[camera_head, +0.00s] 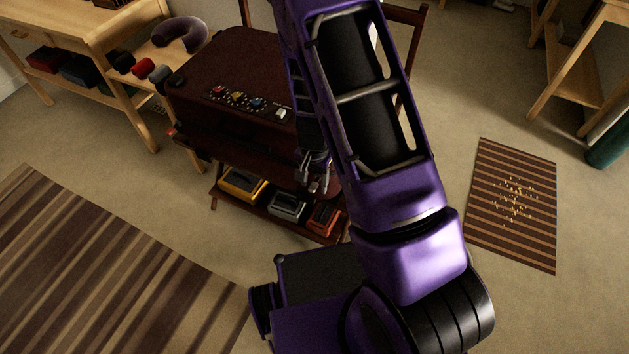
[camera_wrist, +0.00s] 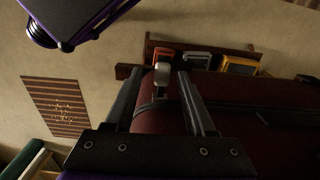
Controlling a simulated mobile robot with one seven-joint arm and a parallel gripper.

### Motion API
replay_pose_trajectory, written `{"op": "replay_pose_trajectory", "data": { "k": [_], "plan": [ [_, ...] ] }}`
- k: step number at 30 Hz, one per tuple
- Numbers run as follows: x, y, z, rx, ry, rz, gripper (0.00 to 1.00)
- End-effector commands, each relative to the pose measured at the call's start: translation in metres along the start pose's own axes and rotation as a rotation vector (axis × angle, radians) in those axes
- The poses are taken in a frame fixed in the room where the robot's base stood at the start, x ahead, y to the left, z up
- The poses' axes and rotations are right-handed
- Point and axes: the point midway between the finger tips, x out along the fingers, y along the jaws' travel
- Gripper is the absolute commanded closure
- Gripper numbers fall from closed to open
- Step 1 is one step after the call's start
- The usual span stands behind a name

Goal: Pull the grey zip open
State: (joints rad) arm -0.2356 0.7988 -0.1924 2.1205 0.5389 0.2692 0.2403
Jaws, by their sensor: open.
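The dark red suitcase (camera_head: 235,62) lies on a low stand in the head view. Its side also fills the middle and right of the wrist view (camera_wrist: 250,95). A pale grey zip pull (camera_wrist: 162,72) stands out from the suitcase edge in the wrist view. My gripper (camera_wrist: 160,78) is open, with one finger on each side of the pull. Gaps show between the pull and both fingers. In the head view my gripper (camera_head: 314,182) is at the suitcase's near right corner, where my arm hides part of the suitcase. How far the zip is open cannot be told.
A shelf under the suitcase holds a yellow box (camera_head: 242,184), a grey box (camera_head: 287,206) and an orange-red box (camera_head: 325,217). A striped mat (camera_head: 480,205) with small scattered bits lies at right. A striped rug (camera_head: 90,270) lies at left. Bare floor lies between.

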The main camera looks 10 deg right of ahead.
Motion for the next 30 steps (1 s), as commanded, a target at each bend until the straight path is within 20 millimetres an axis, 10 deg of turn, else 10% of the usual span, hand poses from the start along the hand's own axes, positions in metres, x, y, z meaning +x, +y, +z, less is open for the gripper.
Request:
{"op": "replay_pose_trajectory", "data": {
  "k": [21, 30],
  "plan": [
    [-0.150, 0.000, 0.000, 0.000, 0.002, -0.002, 0.45],
    [-0.172, 0.001, 0.000, 0.001, 0.000, 0.000, 0.45]
  ]
}}
